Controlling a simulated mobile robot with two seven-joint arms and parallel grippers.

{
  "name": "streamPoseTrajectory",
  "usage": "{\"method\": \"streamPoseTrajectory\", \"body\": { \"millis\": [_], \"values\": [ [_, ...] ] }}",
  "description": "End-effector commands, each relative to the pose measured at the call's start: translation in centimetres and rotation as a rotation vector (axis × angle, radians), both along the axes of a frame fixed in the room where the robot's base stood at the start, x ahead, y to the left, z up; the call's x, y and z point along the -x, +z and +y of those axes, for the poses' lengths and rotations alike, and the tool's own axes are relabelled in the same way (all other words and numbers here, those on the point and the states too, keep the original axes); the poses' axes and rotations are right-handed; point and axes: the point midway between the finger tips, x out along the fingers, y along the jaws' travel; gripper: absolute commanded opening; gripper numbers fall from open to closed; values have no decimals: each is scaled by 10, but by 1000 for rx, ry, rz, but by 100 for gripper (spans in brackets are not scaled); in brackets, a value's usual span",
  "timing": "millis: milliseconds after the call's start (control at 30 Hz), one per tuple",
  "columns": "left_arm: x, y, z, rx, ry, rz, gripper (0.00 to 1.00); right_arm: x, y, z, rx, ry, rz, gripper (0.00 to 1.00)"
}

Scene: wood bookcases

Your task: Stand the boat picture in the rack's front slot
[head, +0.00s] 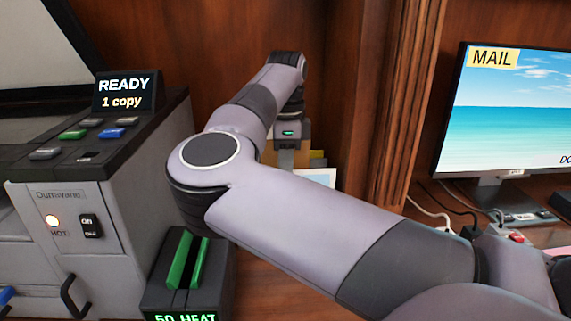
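My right arm comes in from the right, bends at the left and reaches back to the wood panel. Its gripper (291,134), with a small green light, points down there; its fingers cannot be made out. Just below and behind it is a tan upright piece (284,158) with a yellow piece (318,158) beside it, perhaps part of the rack. A white-edged, pale blue flat piece (320,177) shows below the yellow one, mostly behind my arm. It may be the boat picture, but no boat shows. I cannot tell whether the gripper touches any of these. My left gripper is out of view.
A grey copier (140,175) with a "READY" display (127,92) fills the left. A dark device with green slots (186,262) stands in front. At right, past a fluted wood post (407,90), are a monitor (512,115) and cables (440,206).

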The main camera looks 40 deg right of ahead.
Motion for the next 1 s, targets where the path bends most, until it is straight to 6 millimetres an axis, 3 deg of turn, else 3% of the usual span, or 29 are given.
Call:
{"method": "streamPoseTrajectory", "body": {
  "millis": [767, 867, 1000],
  "values": [
    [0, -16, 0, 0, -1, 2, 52, 0, -21, 0, -1, 0, -1, 0],
    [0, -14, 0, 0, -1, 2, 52, 0, -19, 0, -1, 0, -1, 31],
    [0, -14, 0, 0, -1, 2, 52, 0, -20, 0, -1, 0, 0, 31]
  ]
}}
